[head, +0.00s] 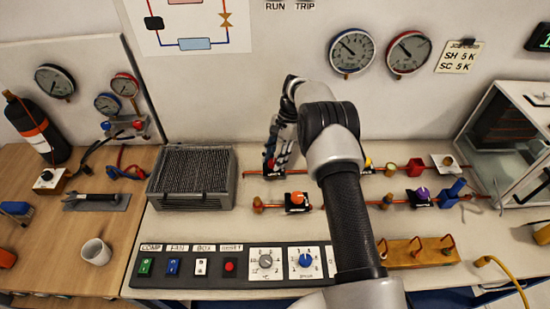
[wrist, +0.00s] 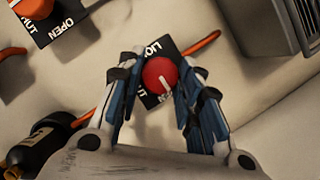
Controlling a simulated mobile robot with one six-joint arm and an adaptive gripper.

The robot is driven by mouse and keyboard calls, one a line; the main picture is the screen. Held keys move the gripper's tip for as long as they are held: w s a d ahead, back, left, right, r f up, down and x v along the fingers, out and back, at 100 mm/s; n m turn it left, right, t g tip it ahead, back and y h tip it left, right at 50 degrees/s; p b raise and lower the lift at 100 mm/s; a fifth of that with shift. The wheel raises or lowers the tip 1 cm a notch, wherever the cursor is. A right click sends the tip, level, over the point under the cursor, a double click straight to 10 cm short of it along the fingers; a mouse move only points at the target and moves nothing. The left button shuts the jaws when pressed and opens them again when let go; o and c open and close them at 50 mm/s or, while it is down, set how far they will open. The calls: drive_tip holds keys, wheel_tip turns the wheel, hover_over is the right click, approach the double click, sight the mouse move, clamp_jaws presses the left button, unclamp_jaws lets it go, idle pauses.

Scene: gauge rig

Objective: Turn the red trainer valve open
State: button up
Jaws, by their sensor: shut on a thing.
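The red trainer valve is a round red knob (wrist: 160,75) with a white pointer line, on a black plate (wrist: 150,52) with partly covered white lettering. In the wrist view the line slants, from the knob's middle toward the lower right. My gripper (wrist: 158,84) is shut on the red knob, one blue-padded finger on each side. In the head view my gripper (head: 276,158) reaches down at the back copper pipe. The red valve (head: 268,165) is mostly hidden behind the fingers there.
An orange valve (head: 297,199) sits nearby on the front pipe, and a purple valve (head: 422,194) farther right. A grey finned unit (head: 192,178) stands close to the left. A switch panel (head: 205,267) and a brass rack (head: 420,253) are in front.

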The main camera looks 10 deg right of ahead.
drive_tip(key=o, duration=1.1)
drive_tip(key=shift+c, duration=0.2)
drive_tip(key=v, duration=0.7)
drive_tip(key=shift+r, duration=0.2)
drive_tip(key=shift+d, duration=0.15)
